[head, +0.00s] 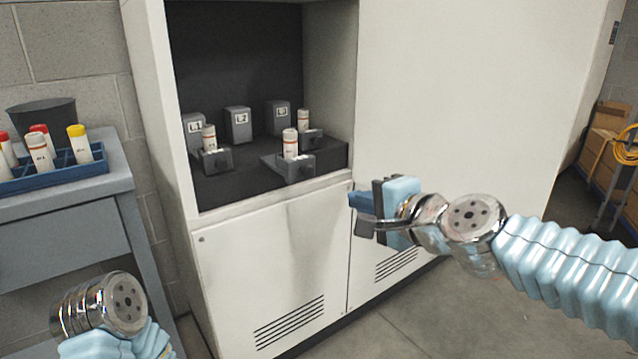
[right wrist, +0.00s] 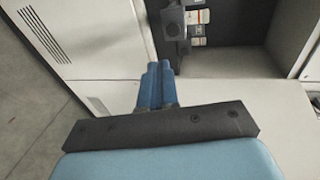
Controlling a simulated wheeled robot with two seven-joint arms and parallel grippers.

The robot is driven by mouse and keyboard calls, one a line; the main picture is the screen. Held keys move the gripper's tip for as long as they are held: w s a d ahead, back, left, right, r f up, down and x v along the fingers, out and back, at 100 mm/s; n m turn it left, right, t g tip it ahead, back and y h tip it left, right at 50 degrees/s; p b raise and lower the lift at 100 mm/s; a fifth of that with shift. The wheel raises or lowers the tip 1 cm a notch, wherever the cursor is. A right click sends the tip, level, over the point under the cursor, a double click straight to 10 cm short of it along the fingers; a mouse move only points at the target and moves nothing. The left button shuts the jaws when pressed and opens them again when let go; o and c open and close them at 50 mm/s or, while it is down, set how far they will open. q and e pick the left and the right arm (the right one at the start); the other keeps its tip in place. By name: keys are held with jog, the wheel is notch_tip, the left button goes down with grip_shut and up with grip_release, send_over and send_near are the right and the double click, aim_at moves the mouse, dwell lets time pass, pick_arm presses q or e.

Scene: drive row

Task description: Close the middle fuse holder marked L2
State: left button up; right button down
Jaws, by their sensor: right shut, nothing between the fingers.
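Inside the open cabinet are three grey fuse holder blocks: L1 (head: 193,131) at left, the middle one (head: 237,125), and the right one (head: 279,117); the last two labels are too small to read surely. A grey carrier (head: 294,168) with an upright white fuse (head: 290,144) stands well forward of the middle block, near the shelf's front edge. My right gripper (head: 358,207) is shut and empty, in front of the cabinet, right of and below that carrier, apart from it. Its blue fingertips (right wrist: 156,75) meet in the right wrist view. My left gripper is not visible.
Carriers with fuses also stand before the left block (head: 214,162) and right block (head: 311,138). A side table (head: 75,200) with a blue rack (head: 50,176) of capped tubes stands at left. Shelving with boxes (head: 602,130) is far right. The floor (head: 420,325) before the cabinet is clear.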

jog(key=p, duration=0.1)
send_near(308, 175)
notch_tip(308, 175, down, 2)
jog(key=w+a, duration=0.1)
jog(key=w, duration=0.1)
jog(key=shift+w+a+r+p, duration=0.1)
jog(key=shift+w+a+p, duration=0.3)
jog(key=shift+w, duration=0.15)
jog(key=shift+w+a+r+p, duration=0.1)
jog(key=shift+w+a+p, duration=0.25)
jog(key=shift+w, duration=0.15)
jog(key=shift+x, duration=0.75)
jog(key=shift+r, duration=0.1)
